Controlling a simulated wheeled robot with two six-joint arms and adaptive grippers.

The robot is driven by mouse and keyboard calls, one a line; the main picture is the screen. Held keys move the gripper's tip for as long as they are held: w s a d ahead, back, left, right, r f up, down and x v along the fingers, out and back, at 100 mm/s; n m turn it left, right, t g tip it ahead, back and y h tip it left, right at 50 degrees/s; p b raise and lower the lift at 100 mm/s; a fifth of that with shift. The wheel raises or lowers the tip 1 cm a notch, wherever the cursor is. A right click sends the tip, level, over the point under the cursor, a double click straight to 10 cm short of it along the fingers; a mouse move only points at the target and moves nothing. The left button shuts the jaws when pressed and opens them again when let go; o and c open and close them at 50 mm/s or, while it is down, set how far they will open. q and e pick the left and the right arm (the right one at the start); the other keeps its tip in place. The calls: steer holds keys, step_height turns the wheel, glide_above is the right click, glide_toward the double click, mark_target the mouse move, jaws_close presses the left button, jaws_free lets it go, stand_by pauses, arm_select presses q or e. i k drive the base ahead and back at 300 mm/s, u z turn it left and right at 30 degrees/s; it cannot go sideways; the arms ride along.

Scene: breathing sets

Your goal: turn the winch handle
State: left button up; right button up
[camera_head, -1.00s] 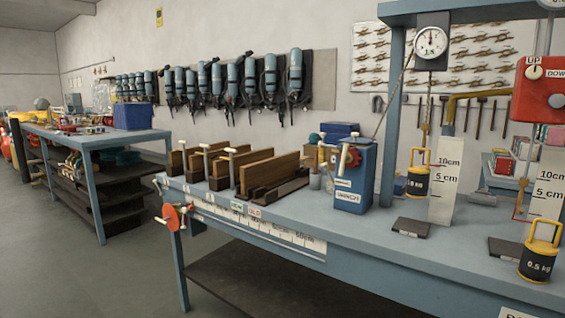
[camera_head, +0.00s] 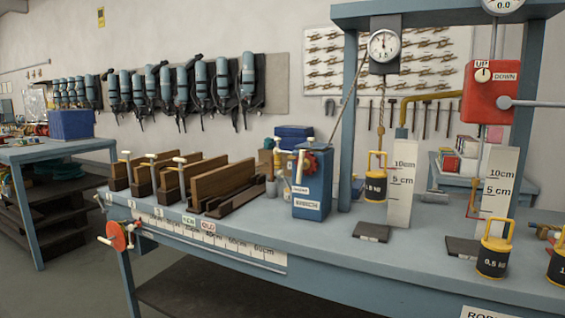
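The winch is a blue box (camera_head: 314,192) with a white label, standing on the blue-grey workbench (camera_head: 340,235). Its winch handle (camera_head: 299,167) has a pale, upright grip, with a red wheel (camera_head: 311,163) beside it at the top of the box. A thin line rises from near the winch toward a round dial gauge (camera_head: 384,45) on the blue frame. A black weight with a yellow handle (camera_head: 375,185) is behind the winch, beside a white height scale (camera_head: 402,185). Neither of my grippers is in view.
Wooden blocks with clamps (camera_head: 220,185) stand left of the winch. A red wheel (camera_head: 119,236) is on the bench's left end. A red UP/DOWN box (camera_head: 489,90) and a 0.5 kg weight (camera_head: 493,258) are at right. Floor shows at the lower left.

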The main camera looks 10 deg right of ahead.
mark_target(306, 164)
steer(key=i, duration=0.9)
steer(key=z, duration=0.3)
